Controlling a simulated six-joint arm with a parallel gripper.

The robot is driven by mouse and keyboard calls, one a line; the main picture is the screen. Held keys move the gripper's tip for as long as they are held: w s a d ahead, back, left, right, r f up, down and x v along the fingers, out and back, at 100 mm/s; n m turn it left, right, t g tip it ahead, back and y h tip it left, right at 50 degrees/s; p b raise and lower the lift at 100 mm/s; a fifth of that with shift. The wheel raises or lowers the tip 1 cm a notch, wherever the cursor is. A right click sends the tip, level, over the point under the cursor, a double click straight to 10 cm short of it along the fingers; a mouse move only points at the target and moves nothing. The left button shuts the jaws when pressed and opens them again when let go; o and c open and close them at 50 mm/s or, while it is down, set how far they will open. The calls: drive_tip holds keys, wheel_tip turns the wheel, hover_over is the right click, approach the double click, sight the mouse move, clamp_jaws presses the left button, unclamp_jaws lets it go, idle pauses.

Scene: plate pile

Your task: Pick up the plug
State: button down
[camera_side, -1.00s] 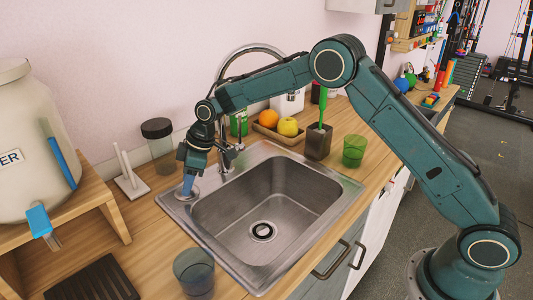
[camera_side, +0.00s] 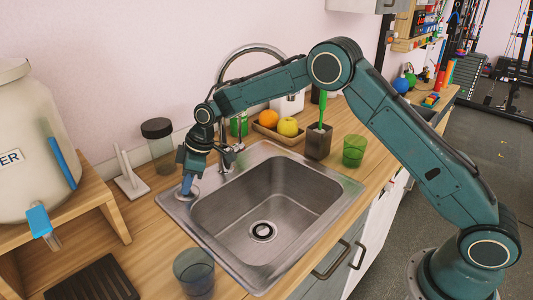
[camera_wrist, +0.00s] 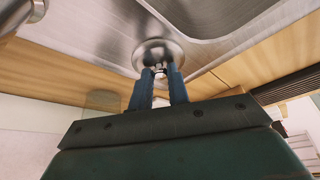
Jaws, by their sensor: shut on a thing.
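The plug (camera_side: 190,196) is a round silver metal disc at the back left corner of the sink's (camera_side: 262,205) rim. In the wrist view the plug (camera_wrist: 157,52) shows as a shiny disc with a small knob in its middle. My gripper (camera_side: 186,188) points down over it. In the wrist view the blue fingertips of my gripper (camera_wrist: 160,72) are shut on the plug's knob. The plug appears to rest on the sink's rim; whether any gap lies under it I cannot tell. The drain (camera_side: 262,231) is open in the basin's floor.
A chrome tap (camera_side: 238,60) arches behind the sink. A dark jar (camera_side: 160,148) and a white stand (camera_side: 131,178) are at its left. A blue-grey cup (camera_side: 194,271) stands at the front left, a green cup (camera_side: 354,150) at the right. The basin is empty.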

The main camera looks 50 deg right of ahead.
drive_tip(key=shift+r, duration=0.15)
wheel_tip(320, 180, up, 20)
idle(0.8)
drive_tip(key=shift+f, duration=0.2)
idle(0.5)
